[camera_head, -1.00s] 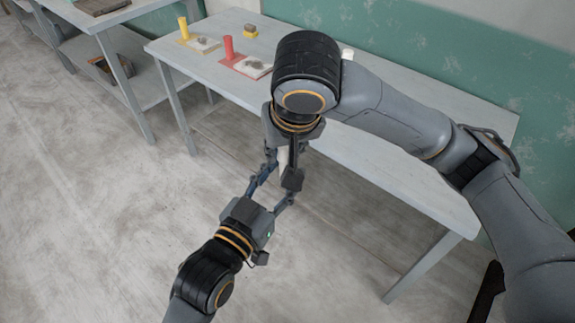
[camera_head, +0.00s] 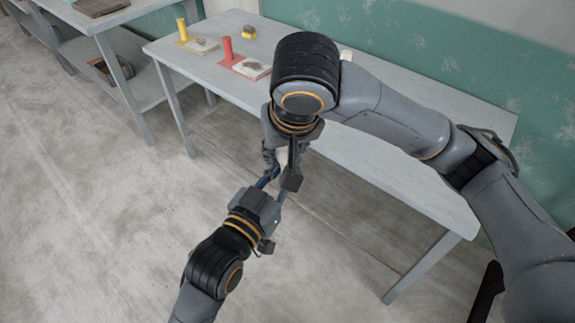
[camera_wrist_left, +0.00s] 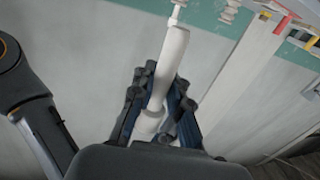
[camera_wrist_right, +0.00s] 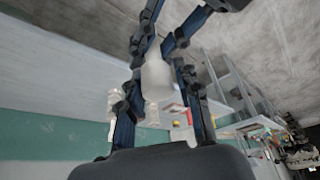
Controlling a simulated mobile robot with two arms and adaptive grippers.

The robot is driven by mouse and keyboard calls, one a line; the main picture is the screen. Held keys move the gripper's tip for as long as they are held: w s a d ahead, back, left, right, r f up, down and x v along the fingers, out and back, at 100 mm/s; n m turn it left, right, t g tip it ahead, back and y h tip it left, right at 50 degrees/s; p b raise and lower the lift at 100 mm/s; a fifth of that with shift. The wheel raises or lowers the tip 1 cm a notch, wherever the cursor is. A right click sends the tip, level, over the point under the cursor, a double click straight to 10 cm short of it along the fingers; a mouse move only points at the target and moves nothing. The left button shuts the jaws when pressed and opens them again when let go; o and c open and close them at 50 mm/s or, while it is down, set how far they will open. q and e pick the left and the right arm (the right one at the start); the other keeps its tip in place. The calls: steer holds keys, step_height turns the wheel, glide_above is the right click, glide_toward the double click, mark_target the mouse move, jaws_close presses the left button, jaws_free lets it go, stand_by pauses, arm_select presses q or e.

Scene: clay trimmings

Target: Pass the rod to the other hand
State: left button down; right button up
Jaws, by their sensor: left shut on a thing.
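The rod is a pale, off-white turned piece with a thin tip. In the left wrist view the rod (camera_wrist_left: 170,60) runs from between the fingers up to the top edge. My left gripper (camera_head: 274,178) reaches up from below and is shut on the rod. My right gripper (camera_head: 281,168) points down from above, with its fingers on either side of the same rod (camera_wrist_right: 157,88). Whether these fingers press on it or stand slightly apart I cannot tell. In the head view the fingers and wrists hide most of the rod.
A long grey table (camera_head: 400,170) stands behind my right arm. On its far left are a red cylinder on a red mat (camera_head: 228,48), a yellow cylinder (camera_head: 183,29) and a small yellow block (camera_head: 248,32). Another shelved table (camera_head: 130,80) is at the left. The floor in front is clear.

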steer(key=o, duration=0.4)
steer(key=shift+c, duration=0.2)
steer(key=shift+r, duration=0.1)
